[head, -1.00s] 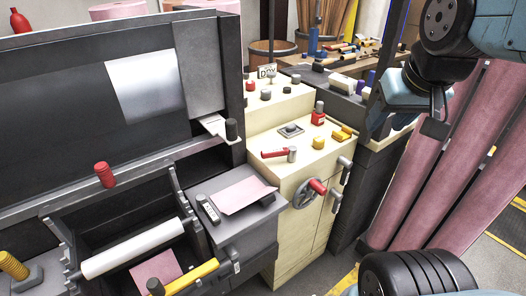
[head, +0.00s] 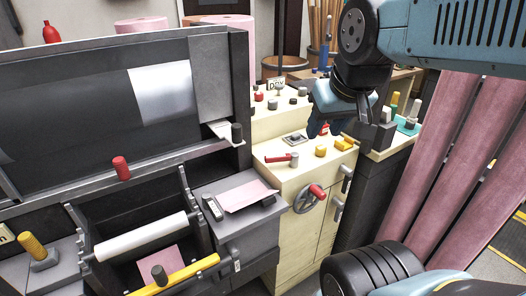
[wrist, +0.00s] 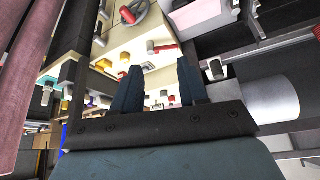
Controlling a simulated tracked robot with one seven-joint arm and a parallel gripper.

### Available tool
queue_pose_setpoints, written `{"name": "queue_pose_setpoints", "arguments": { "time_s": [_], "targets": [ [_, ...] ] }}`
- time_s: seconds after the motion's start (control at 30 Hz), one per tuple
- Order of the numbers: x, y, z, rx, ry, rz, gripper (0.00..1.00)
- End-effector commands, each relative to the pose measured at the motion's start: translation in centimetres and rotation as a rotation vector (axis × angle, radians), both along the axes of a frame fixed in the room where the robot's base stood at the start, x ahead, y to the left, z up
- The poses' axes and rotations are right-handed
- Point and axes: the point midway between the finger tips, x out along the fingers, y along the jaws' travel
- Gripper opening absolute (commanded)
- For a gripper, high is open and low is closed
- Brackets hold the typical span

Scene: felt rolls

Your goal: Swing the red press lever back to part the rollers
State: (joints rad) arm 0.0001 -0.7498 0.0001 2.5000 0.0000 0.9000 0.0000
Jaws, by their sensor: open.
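A red lever (head: 278,159) with a grey pivot post lies level on top of the cream cabinet (head: 262,205). It also shows in the wrist view (wrist: 163,47), beyond the fingertips. A red knob (head: 121,168) stands on the dark machine's ledge, above a white roller (head: 140,236). I cannot tell for certain which red part is the press lever. My gripper (head: 322,130) hangs above the back right of the cabinet top, right of the red lever and apart from it. Its two dark fingers (wrist: 157,70) are open with nothing gripped between them.
A handwheel (head: 301,201) with a red grip is on the cabinet front. Yellow knobs (head: 342,144) stand right of the lever. A grey side table (head: 232,222) holds a pink sheet. Tall pink felt rolls (head: 455,150) stand at the right.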

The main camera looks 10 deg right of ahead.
Motion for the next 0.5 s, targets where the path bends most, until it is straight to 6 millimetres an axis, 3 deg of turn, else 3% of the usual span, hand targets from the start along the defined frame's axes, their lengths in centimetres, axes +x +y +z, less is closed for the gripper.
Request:
{"name": "queue_pose_setpoints", "arguments": {
  "time_s": [0.2, 0.33, 0.5],
  "targets": [
    [0.0, 0.0, 0.0, 0.000, 0.000, 0.000, 0.43],
    [0.3, 0.0, 0.1, -0.007, 0.005, 0.013, 0.53],
    [2.4, 0.6, 0.3, -0.059, 0.045, 0.112, 0.53]
  ]
}}
